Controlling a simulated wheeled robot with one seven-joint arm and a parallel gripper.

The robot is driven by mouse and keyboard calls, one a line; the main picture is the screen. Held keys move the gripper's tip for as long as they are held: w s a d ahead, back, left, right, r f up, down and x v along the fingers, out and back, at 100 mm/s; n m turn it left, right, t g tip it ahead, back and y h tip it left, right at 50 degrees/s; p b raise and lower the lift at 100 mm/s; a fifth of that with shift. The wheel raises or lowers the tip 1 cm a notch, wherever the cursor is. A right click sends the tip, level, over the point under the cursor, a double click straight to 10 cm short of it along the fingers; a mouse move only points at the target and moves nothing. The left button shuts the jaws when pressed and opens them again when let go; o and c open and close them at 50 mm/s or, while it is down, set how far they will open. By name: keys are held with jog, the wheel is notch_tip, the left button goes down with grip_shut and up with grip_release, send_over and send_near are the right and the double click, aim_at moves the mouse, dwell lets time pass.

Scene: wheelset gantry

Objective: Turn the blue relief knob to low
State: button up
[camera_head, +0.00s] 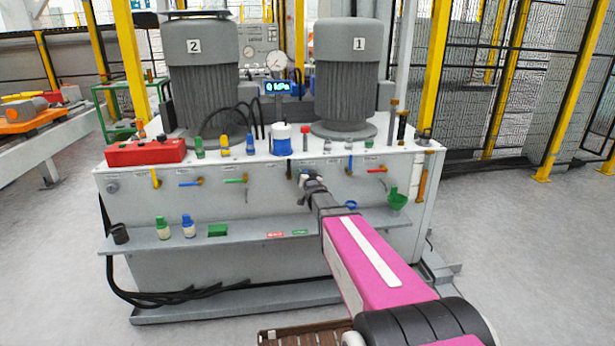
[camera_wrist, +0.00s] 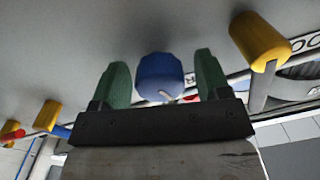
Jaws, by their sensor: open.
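The blue knob (camera_wrist: 160,72) shows in the wrist view, on the grey front panel, with a short white mark on its face near the lower edge. My gripper (camera_wrist: 162,80) is open, with one green finger on each side of the knob and small gaps visible between. In the head view my gripper (camera_head: 306,184) is at the upper middle of the cabinet front (camera_head: 270,205), and the knob is hidden there or too small to tell.
Yellow valve bodies (camera_wrist: 260,42) with levers flank the knob in the wrist view. A shelf (camera_head: 250,236) with bottles runs below my gripper, and a green funnel (camera_head: 397,198) is to its right. The digital display (camera_head: 278,87) reads 0 kPa. Two motors stand on top.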

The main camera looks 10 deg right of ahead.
jog(key=c, duration=0.9)
jog(key=shift+c, duration=0.2)
jog(key=shift+n, duration=0.3)
jog(key=n, duration=1.1)
jog(key=shift+a+n, duration=0.1)
jog(key=shift+n, duration=1.7)
jog(key=o, duration=0.9)
